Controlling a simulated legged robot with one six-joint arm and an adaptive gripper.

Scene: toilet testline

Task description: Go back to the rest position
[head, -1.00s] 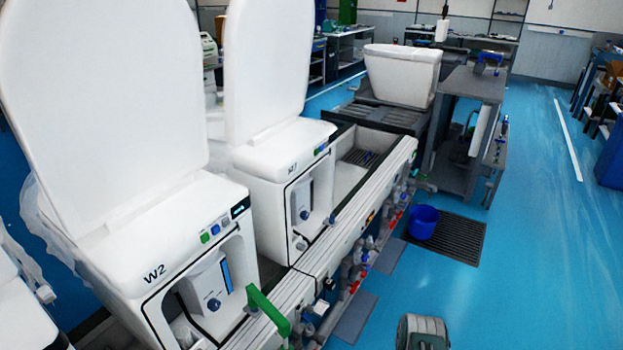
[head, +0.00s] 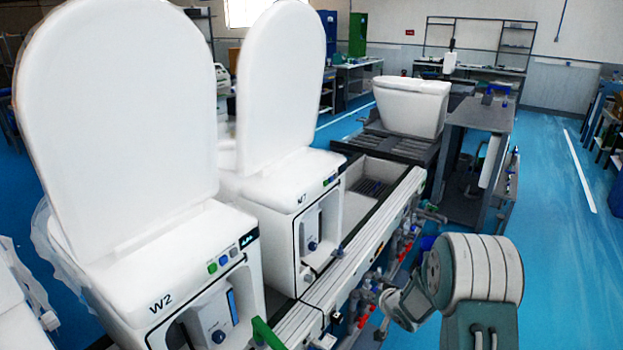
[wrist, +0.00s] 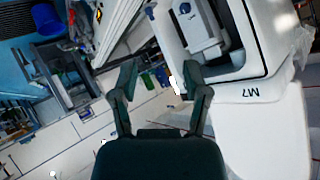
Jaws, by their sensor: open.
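My gripper (wrist: 160,75) shows in the wrist view with its two dark fingers spread apart and nothing between them. In the head view my arm is raised at the lower right, in front of the test bench, and the fingers cannot be made out. Behind the fingers in the wrist view is a white toilet unit (wrist: 262,135) whose label looks like W7, seen turned over. The same unit (head: 290,185) stands second in the row in the head view, with its lid up. No contact between gripper and unit shows.
Toilet unit W2 (head: 185,275) stands nearest at left, lid up, with a green handle (head: 266,333) near its front. A white rail (head: 350,265) with pipes and valves runs along the units. A white tank (head: 412,105) stands farther back. Blue floor (head: 560,200) is open at right.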

